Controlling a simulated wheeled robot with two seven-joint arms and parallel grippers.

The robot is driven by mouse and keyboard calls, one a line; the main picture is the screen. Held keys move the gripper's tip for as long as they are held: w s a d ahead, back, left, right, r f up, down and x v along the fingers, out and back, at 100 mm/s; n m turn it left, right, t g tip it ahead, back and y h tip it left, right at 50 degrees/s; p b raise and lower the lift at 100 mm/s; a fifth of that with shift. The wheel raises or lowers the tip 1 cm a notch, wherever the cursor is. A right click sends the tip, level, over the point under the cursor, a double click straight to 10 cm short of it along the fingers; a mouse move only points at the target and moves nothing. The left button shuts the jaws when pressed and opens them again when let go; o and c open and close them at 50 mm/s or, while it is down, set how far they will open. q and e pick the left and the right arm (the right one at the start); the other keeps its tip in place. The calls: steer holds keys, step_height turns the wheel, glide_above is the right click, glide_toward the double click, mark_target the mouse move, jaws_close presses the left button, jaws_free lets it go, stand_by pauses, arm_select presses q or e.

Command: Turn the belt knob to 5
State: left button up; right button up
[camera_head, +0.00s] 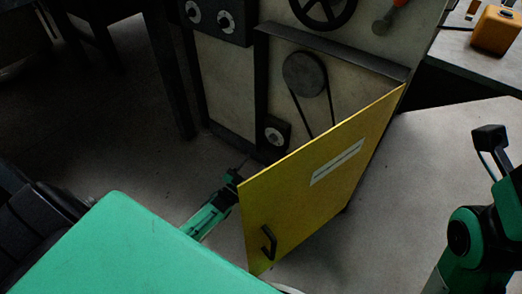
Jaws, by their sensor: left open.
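A pale round knob (273,136) on a small dark plate sits low in the open machine bay, left of the lower run of the belt (301,112). The belt hangs from a dark round pulley (304,74). The knob's markings are too small to read. My left gripper (242,171) is open and empty, below and left of the knob and apart from it. It is close to the left edge of the yellow door (305,185), which stands swung open. Part of my right arm shows at the right edge, but I cannot make out its jaws.
Two similar knobs (193,12) (225,19) sit on a dark panel at upper left. A black handwheel (324,8) is above the bay. The door has a black handle (268,242) and blocks the room right of my left gripper. An orange box (497,29) stands on a bench.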

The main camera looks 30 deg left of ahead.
arm_select(q)
steer(key=shift+p+v, duration=0.3)
steer(key=shift+v, duration=1.55)
